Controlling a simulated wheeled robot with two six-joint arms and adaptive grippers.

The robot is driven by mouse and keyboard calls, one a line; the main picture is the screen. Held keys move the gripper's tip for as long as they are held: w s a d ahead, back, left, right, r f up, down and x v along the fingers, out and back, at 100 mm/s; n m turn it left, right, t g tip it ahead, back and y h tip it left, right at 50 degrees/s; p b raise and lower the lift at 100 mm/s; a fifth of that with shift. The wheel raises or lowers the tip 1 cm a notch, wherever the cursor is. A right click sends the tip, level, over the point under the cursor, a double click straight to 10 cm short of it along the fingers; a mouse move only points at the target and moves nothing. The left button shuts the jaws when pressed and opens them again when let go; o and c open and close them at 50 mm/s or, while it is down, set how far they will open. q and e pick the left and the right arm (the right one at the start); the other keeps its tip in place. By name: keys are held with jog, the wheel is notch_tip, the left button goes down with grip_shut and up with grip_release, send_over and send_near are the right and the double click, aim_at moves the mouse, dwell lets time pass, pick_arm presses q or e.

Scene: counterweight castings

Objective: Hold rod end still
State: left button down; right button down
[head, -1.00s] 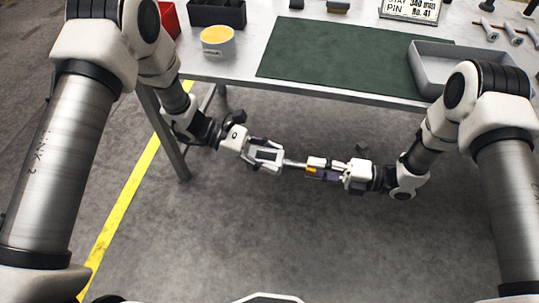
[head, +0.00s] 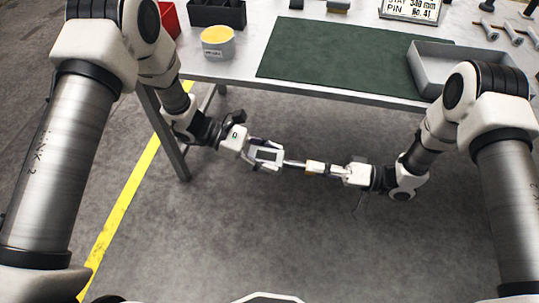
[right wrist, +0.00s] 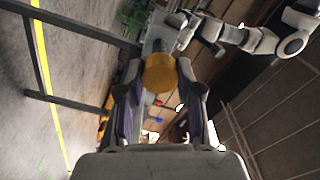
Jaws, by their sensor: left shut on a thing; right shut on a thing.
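A thin grey rod (head: 294,163) spans the gap between my two grippers, in front of the table.
The table (head: 225,72) stands behind the arms with a green mat (head: 340,58), a grey tray (head: 430,82), a yellow-topped tub (head: 217,42), a black bin (head: 217,14) and a sign (head: 411,10). Metal pins (head: 488,30) lie at the right. The floor below is clear.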

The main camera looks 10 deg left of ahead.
jog(key=shift+m, duration=0.6)
jog(key=c, duration=0.8)
grip_release()
jog(key=shift+o, duration=0.2)
jog(key=d, duration=0.4)
jog(key=shift+s+d, duration=0.15)
jog(key=shift+d, duration=0.1)
jog(key=shift+c, duration=0.4)
